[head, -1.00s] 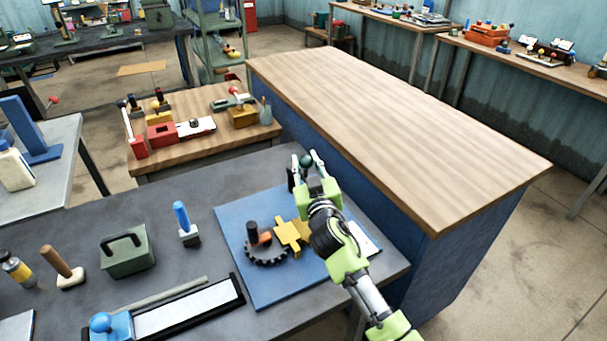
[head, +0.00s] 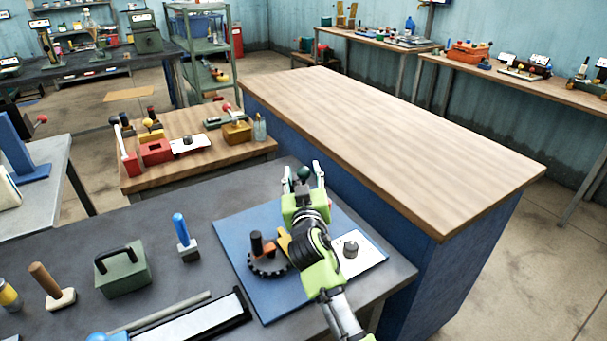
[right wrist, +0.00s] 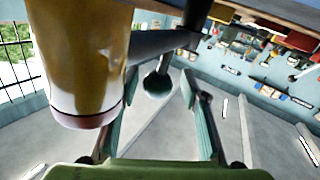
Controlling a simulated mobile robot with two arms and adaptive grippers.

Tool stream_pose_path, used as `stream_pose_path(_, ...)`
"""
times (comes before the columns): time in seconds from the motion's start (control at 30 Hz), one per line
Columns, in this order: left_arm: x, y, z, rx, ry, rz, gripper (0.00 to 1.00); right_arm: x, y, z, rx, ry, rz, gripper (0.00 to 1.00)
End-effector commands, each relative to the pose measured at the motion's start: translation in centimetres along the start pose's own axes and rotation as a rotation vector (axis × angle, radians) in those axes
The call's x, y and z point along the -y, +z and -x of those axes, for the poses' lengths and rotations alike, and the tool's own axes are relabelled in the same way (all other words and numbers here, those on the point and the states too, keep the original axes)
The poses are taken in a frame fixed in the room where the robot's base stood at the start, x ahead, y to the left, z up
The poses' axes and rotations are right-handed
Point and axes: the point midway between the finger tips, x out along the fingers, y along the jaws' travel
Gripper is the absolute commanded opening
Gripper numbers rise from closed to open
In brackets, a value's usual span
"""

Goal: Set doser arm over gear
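A dark toothed gear (head: 256,271) lies on the blue mat (head: 237,228), with a dark upright cylinder and an orange part at its middle. A yellow part of the doser (head: 284,243) shows beside it, mostly hidden by my right arm. My right gripper (head: 304,176) points away over the mat's far edge with its fingers apart. A dark green ball knob (head: 304,171) is between the fingers. In the right wrist view the knob (right wrist: 158,85) sits on a dark rod between the open fingers, with a gap on the right. A yellow cylinder (right wrist: 80,60) stands close at left. My left gripper is out of view.
A white plate with a grey knob (head: 351,249) lies on the mat right of my arm. A blue-handled tool (head: 184,240), a green box (head: 123,270) and a wooden-handled stamp (head: 50,285) stand at left. A large wood-topped bench (head: 390,140) beyond is bare.

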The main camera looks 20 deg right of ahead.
Motion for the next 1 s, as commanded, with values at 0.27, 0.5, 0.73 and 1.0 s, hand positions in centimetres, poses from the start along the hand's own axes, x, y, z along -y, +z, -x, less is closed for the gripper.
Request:
stream_pose_path(0.27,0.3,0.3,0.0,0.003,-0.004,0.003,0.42,-0.1,0.0,0.0,0.000,0.002,0.001,0.42)
stream_pose_path(0.5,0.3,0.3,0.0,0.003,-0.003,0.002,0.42,0.0,0.1,2.3,0.002,0.001,-0.001,0.42)
stream_pose_path(0.73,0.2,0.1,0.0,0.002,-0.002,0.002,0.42,0.1,0.1,6.0,0.002,0.000,-0.002,0.42)
stream_pose_path(1.0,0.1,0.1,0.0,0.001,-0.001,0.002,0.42,0.1,0.0,7.5,0.000,0.000,0.001,0.42)
